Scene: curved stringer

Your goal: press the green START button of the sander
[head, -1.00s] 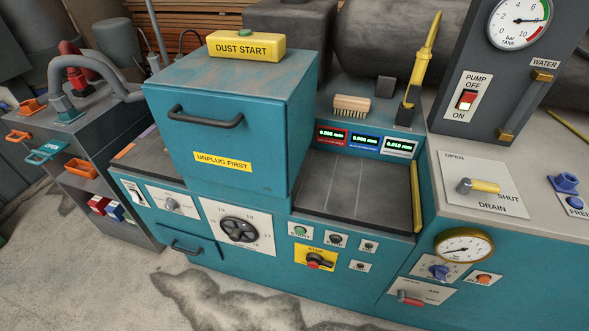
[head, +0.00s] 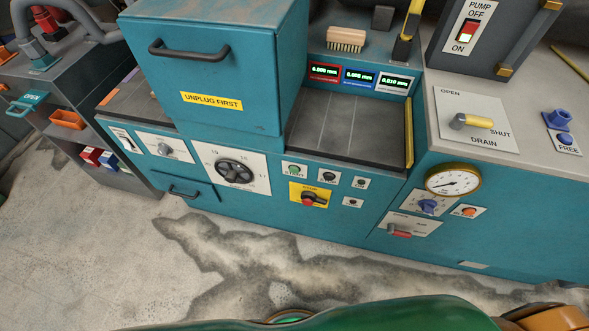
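The sander is a teal machine (head: 235,120) across the middle of the head view. Its green START button (head: 294,170) sits on a small white plate on the front panel, below the dark sanding bed (head: 350,130). A yellow plate with a red and black stop switch (head: 309,198) is just below it. Small dark buttons are to the right of START. Nothing covers the START button. Neither gripper is in view.
A teal bench (head: 510,220) with a gauge (head: 453,181), knobs and a drain lever (head: 475,122) stands on the right. A wooden brush (head: 346,40) lies behind the bed. A grey shelf unit with bins stands left. The stained floor (head: 190,270) in front is clear.

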